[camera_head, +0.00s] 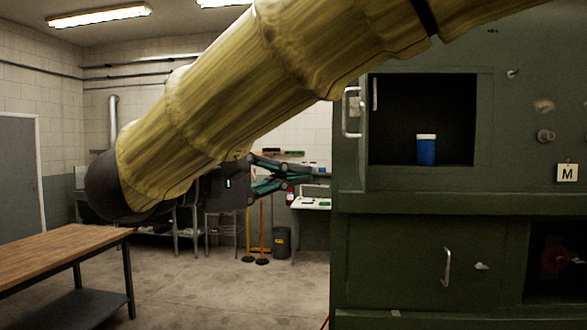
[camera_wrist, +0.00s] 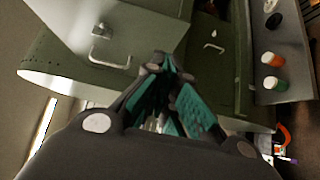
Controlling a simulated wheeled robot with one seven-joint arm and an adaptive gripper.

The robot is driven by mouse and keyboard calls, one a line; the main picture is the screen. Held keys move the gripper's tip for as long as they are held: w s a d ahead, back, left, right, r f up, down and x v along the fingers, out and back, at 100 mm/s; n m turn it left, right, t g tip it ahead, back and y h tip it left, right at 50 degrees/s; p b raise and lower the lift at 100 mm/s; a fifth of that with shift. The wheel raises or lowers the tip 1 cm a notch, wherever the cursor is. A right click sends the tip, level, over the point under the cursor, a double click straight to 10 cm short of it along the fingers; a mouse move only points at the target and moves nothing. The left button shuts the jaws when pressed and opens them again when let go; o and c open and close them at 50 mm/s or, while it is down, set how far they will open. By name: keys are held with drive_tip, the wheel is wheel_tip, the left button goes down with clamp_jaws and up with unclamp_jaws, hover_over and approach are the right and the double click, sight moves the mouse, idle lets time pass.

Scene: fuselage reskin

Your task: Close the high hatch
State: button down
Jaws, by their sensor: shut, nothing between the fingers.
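The high hatch (camera_head: 350,165) stands open at the left edge of a square opening in the green fuselage wall. I see it nearly edge-on, with a pale handle (camera_head: 347,112) on it. A blue can with a white lid (camera_head: 426,150) stands inside the dark opening. My gripper (camera_head: 310,172) is left of the hatch, its green-padded fingers pointing toward the wall. In the wrist view the shut, empty fingers (camera_wrist: 168,65) are in the middle, beside a pale green panel with a handle (camera_wrist: 100,50). I cannot tell whether they touch the panel.
A lower panel with a handle (camera_head: 447,267) is flush below. A lower-right opening holds a dim red part (camera_head: 560,260). A wooden-topped bench (camera_head: 60,255) stands at left; the floor between is clear. My arm crosses the upper view. The wrist view shows a shelf with bottles (camera_wrist: 272,70).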

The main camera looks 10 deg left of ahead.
drive_tip(key=w+d+p, duration=0.2)
drive_tip(key=w+d, duration=0.1)
drive_tip(key=d, duration=0.4)
drive_tip(key=shift+d+p, duration=0.3)
